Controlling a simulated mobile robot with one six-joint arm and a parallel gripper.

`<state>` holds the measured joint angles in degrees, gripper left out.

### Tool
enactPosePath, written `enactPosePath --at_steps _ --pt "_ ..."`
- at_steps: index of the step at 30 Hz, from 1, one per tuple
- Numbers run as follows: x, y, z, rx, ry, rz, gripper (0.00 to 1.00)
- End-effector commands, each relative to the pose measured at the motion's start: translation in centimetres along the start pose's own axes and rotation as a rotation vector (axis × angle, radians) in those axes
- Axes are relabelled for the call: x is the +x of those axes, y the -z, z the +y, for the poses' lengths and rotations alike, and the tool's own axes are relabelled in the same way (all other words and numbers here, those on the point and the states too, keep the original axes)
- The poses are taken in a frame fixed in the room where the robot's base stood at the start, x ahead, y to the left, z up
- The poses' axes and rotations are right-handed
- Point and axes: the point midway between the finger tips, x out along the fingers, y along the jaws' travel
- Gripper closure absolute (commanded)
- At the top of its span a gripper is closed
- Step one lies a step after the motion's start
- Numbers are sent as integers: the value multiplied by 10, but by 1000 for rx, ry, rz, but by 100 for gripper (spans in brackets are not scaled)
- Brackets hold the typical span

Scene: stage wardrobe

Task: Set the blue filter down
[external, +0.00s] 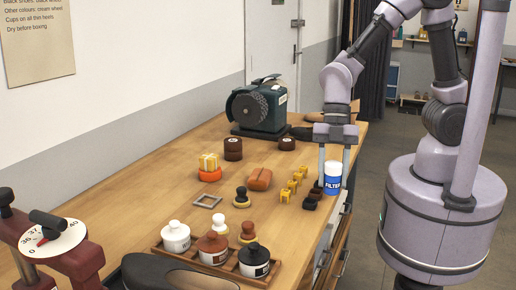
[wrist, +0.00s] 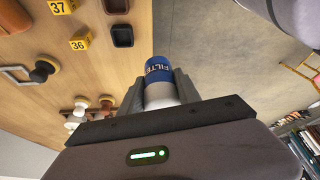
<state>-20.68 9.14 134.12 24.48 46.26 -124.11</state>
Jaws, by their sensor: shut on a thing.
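In the wrist view the filter (wrist: 159,72) sits between the two dark fingers (wrist: 160,90), with the bench on one side and the floor on the other. I cannot tell whether the filter touches the bench or hangs just above or beside its edge.

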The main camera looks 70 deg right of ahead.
Motion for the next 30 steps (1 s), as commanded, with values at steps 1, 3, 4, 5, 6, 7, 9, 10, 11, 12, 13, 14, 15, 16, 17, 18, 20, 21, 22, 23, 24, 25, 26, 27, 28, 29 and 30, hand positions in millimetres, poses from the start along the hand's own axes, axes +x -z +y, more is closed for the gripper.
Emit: enactPosePath --at_steps 1,3,4,5,6,7,9,10,11,12,13,14,15,16,17,18,20,21,22,23,24,25,26,27,28,29,30 --pt "7 -3 -1 2 5 0 100" --pt "13 -6 -1 3 3 -1 100" --pt "15 -6 0 3 2 -1 100" --pt "16 -6 3 2 1 -1 100" --pt "19 -5 9 2 1 -1 100" --pt "21 -3 16 2 0 -1 100" --pt "26 3 36 1 1 -1 100" --pt "29 6 46 0 0 -1 100" --pt "31 9 56 0 0 -2 100" --pt "34 13 70 1 0 -1 100" --pt "37 16 80 1 0 -2 100" --pt "40 19 90 1 0 -1 100" --pt "43 23 103 1 0 -2 100" --pt "45 26 113 1 -1 -1 100" --pt "47 28 121 1 -1 -1 100" --pt "49 31 130 3 0 -1 100" --pt "51 34 141 2 -1 -1 100" --pt "52 36 146 4 0 -1 100" --pt "52 36 148 4 -1 -1 100" --pt "55 36 150 4 -1 -1 100" --pt "60 34 150 5 0 -2 100" --pt "65 32 150 5 1 -2 100" --pt "71 30 150 5 2 -2 100" --pt "79 26 150 5 2 -2 100" --pt "84 24 150 5 1 -2 100" --pt "86 23 150 4 0 -2 100" --pt "86 23 150 4 0 -1 100"
